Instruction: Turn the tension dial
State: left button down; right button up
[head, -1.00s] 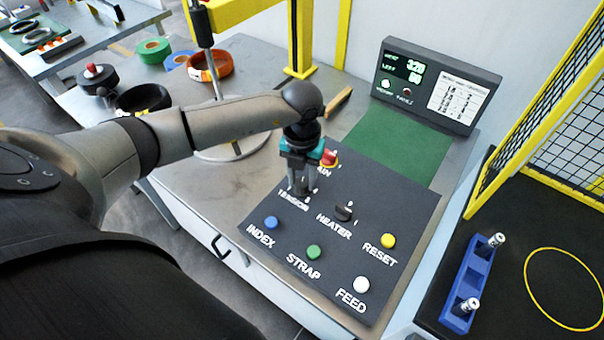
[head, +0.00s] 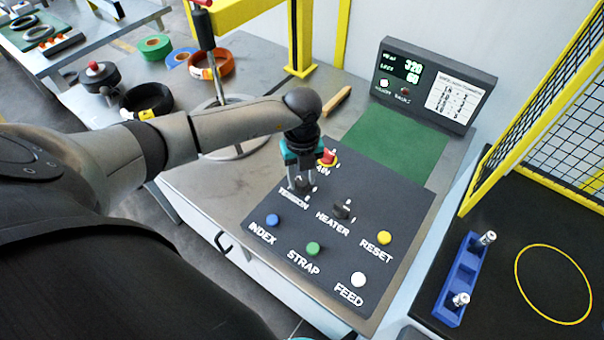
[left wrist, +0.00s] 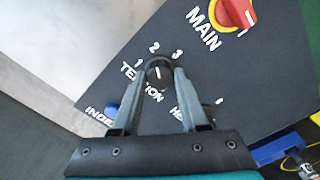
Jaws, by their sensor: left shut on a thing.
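The black tension dial (left wrist: 158,73) sits on the dark control panel between my left gripper's fingertips, with the numbers 1, 2 and 3 around it. Its white mark points roughly toward the 2. My left gripper (head: 302,185) reaches down from above and is shut on the dial, one finger on each side. In the head view the fingers partly hide the dial; the left wrist view shows it clearly. My right gripper is not in view.
The panel (head: 385,205) also carries a red and yellow MAIN switch (head: 327,158), a heater knob (head: 341,211), and blue, green, white and yellow buttons. A display box (head: 435,80) stands behind. A yellow-framed mesh fence (head: 545,110) is at the right.

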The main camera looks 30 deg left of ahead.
aim_at(302, 181)
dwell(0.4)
pick_arm(q)
jog(key=shift+c, duration=2.2)
grip_release()
notch_tip(302, 181, up, 15)
jog(key=shift+r, duration=0.2)
jog(key=shift+f, duration=0.1)
